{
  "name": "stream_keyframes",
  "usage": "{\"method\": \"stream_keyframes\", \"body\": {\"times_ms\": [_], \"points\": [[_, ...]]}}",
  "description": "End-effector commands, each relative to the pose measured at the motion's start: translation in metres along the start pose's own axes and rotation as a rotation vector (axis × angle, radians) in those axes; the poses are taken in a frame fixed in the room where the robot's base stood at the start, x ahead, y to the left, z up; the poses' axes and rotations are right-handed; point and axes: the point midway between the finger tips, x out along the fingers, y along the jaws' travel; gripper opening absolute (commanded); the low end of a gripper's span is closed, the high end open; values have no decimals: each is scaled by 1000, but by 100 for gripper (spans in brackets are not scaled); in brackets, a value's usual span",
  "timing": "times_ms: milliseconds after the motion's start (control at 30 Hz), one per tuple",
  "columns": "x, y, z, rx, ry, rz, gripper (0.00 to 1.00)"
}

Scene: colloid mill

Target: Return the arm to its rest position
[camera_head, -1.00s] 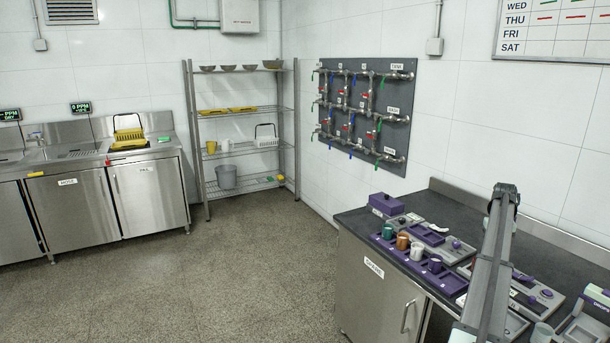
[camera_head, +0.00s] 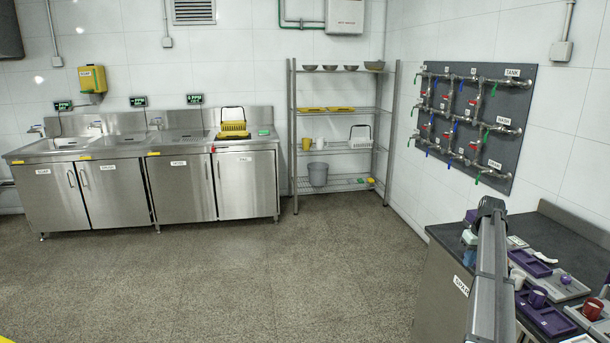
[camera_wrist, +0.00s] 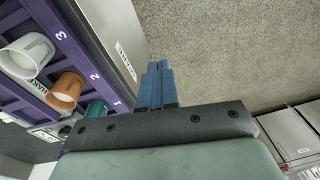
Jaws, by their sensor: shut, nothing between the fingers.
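My arm (camera_head: 489,265) stands in the lower right of the head view, in front of the bench. My gripper (camera_wrist: 155,84) shows in the wrist view with its blue fingers together and nothing between them. The fingers point over the bench's front edge, against the floor behind. Beside them is a purple rack (camera_wrist: 80,72) marked 1, 2 and 3. It holds a green cup (camera_wrist: 97,108), an orange-brown cup (camera_wrist: 67,88) and a white cup (camera_wrist: 27,55). The fingers look apart from the cups. In the head view my arm hides part of the bench, and I cannot make out the fingers.
A pipe panel (camera_head: 470,125) hangs above. A wire shelf (camera_head: 340,146) and steel sink cabinets (camera_head: 182,190) line the back. The floor (camera_head: 270,280) is clear.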

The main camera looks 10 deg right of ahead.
Motion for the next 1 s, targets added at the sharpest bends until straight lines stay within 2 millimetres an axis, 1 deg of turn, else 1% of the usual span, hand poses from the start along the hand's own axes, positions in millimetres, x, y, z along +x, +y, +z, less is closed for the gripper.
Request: {"method": "stream_keyframes", "body": {"times_ms": [33,167,200,267,300,367,400,467,600,700,767,800,867,1000], "points": [[20,-14,4,-1,-13,-7,0],[71,-48,14,0,-50,-23,0],[88,-59,18,1,-62,-27,0],[114,-78,25,0,-81,-34,0],[131,-90,31,1,-95,-38,0],[156,-108,39,0,-114,-43,0],[172,-119,46,1,-127,-45,0],[195,-138,56,0,-148,-50,0],[245,-179,85,-1,-195,-57,0],[278,-208,108,-2,-228,-60,0],[296,-225,123,-3,-249,-61,0],[308,-236,134,-4,-264,-61,0],[325,-252,150,-6,-284,-60,0],[361,-288,191,-10,-333,-56,0]]}}
